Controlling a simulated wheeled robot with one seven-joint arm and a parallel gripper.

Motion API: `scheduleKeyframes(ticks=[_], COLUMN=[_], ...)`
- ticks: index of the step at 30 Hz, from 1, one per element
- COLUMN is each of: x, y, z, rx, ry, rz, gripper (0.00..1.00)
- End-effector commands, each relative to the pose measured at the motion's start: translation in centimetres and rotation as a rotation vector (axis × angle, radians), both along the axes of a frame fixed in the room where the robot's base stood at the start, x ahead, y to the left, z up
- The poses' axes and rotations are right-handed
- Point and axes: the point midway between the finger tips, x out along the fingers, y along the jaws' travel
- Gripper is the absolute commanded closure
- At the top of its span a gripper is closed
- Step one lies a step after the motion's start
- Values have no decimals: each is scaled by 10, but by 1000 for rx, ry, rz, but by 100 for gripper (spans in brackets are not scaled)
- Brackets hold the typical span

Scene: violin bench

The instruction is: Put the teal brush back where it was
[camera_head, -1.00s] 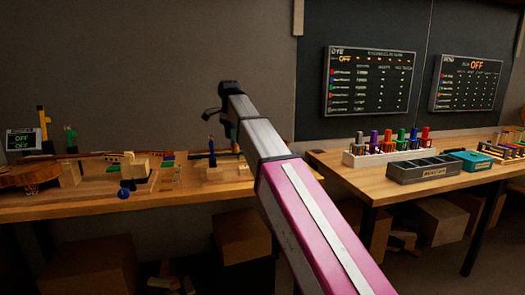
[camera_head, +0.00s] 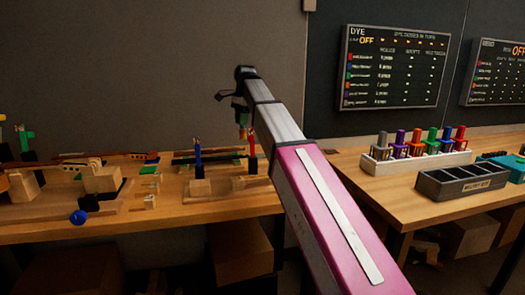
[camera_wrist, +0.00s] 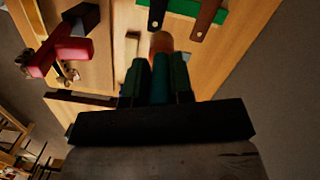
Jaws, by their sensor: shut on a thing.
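My gripper (camera_head: 242,108) hangs over the back right part of the left workbench (camera_head: 240,205), above the bench top. In the wrist view my gripper (camera_wrist: 160,85) is shut on the teal brush (camera_wrist: 160,78), which sits between its dark fingers. The brush's orange-brown end (camera_wrist: 161,42) points out past the fingertips, toward the bench. In the head view only a small part of the brush shows under the gripper. The place it came from cannot be told from these frames.
A red clamp-like upright (camera_wrist: 65,50) stands left of the fingers, and a green strip (camera_wrist: 182,8) lies ahead. A white rack (camera_head: 415,163) and grey tray (camera_head: 465,181) stand on the right bench.

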Motion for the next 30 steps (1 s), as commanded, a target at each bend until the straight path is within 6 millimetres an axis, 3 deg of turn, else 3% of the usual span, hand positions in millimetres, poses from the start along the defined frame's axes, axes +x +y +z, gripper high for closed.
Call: scheduleKeyframes(ticks=[16,25,30], x=[70,79,78], y=[-70,-80,-80], z=[-58,-73,-94], rx=[-1,0,-1], ry=[1,0,1], rz=[-3,1,0], gripper=[100,100,100])
